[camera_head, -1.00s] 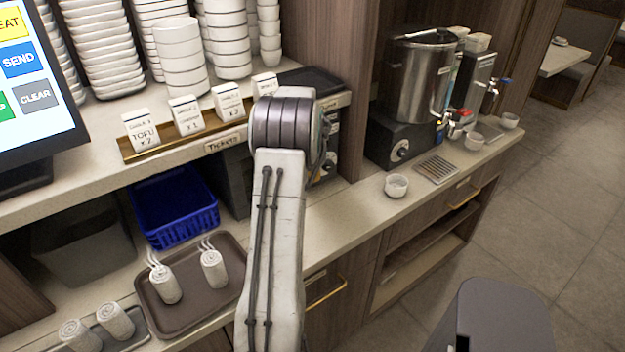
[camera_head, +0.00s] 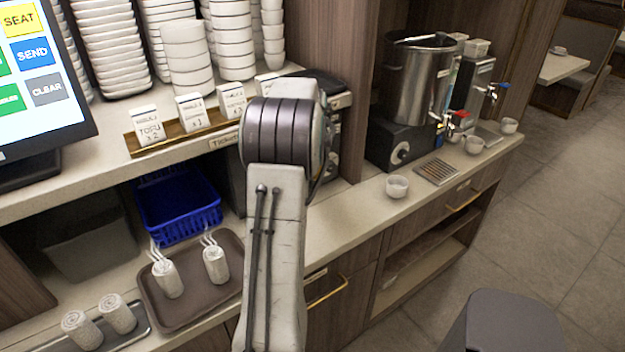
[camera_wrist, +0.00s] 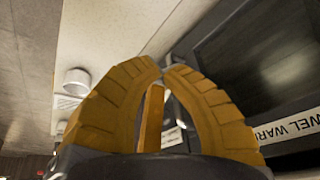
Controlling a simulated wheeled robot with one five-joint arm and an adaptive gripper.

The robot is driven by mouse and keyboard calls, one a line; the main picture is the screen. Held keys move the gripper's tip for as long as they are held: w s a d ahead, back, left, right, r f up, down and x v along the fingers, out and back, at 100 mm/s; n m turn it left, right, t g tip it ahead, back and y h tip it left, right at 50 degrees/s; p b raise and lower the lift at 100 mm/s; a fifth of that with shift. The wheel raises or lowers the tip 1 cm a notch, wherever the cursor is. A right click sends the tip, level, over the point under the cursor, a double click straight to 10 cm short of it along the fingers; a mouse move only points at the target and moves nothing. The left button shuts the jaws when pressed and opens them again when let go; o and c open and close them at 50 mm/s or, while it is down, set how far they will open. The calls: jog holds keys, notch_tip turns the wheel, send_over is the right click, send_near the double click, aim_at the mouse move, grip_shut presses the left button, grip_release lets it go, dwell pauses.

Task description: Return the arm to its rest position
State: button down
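My arm rises through the middle of the head view, with its dark ringed joint in front of the ticket shelf edge. My gripper is hidden behind the arm in that view. In the wrist view my gripper (camera_wrist: 163,66) shows two yellow ribbed fingers that curve in until their tips almost meet. It looks shut, and nothing is seen between the fingers except a yellow part of the gripper itself. A dark towel warmer (camera_wrist: 255,65) with a white label fills the right of the wrist view, close beside the fingers.
A brown tray (camera_head: 190,317) with rolled towels and a blue basket (camera_head: 178,207) are left of my arm. White bowls (camera_head: 187,55) stack above the ticket rail (camera_head: 184,135). A small cup (camera_head: 397,186) and metal urn (camera_head: 418,78) stand right.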

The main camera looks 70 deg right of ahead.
jog(key=shift+v, duration=2)
jog(key=shift+s, duration=0.15)
jog(key=s+a+f+y, duration=0.1)
jog(key=a+f+y, duration=0.1)
jog(key=a+f, duration=0.3)
jog(key=s+a+f+y, duration=0.1)
jog(key=a+f+y, duration=0.15)
jog(key=a, duration=0.45)
jog(key=w+a+r+n+t, duration=0.1)
jog(key=a+n, duration=0.4)
jog(key=a, duration=0.7)
jog(key=w+a+r+n+t, duration=0.1)
jog(key=w+a+r+n, duration=0.2)
jog(key=a, duration=1)
jog(key=w+a+r+n+t, duration=0.1)
jog(key=w+a+r+n, duration=0.2)
jog(key=a, duration=1)
jog(key=shift+r+n, duration=0.65)
jog(key=shift+n, duration=1.25)
jog(key=shift+a, duration=0.1)
